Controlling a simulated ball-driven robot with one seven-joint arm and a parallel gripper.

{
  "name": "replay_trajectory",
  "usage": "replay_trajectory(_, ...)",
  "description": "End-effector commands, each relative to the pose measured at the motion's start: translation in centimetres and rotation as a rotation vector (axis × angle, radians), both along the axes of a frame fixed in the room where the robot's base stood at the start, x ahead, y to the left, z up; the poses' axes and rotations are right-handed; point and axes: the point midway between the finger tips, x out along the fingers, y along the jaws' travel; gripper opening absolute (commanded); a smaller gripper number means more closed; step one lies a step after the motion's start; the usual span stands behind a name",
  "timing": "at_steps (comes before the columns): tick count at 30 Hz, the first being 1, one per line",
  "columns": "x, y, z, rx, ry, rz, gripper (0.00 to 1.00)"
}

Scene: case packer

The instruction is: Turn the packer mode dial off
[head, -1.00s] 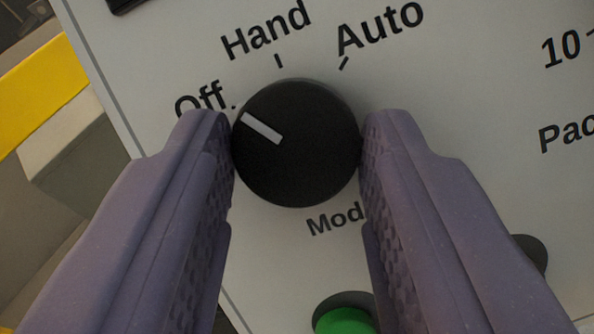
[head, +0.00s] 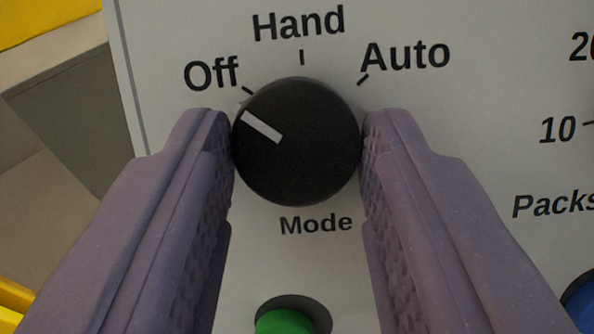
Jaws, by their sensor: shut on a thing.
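The black round mode dial (head: 300,170) sits on a light grey panel, above the word Mode. Its white pointer line (head: 261,127) points up and left, slightly below the Off tick mark (head: 248,91), on the side away from Hand. The Off label (head: 211,74) is at the dial's upper left, Hand (head: 299,24) above it and Auto (head: 405,56) at the upper right. My gripper (head: 297,135) is shut on the dial, with one purple finger against each side. The fingers hide parts of the panel to the left and right.
A green button (head: 284,321) in a dark ring is below the dial. A blue knob or button (head: 582,302) shows partly at the lower right, under a Packs label and scale. The panel's left edge (head: 124,85) is close, with yellow parts beyond it.

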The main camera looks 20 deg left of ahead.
Motion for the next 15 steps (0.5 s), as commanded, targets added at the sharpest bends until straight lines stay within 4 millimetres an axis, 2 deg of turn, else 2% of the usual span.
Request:
replay_trajectory(2,0.01,0.01,-0.01,-0.001,0.0,0.0,0.1)
replay_trajectory(3,0.01,0.01,-0.01,-0.001,0.0,0.0,0.48)
replay_trajectory(6,0.01,0.01,-0.01,-0.001,0.0,0.0,0.66)
replay_trajectory(15,-0.26,-0.06,0.09,0.0,0.0,-0.001,0.66)
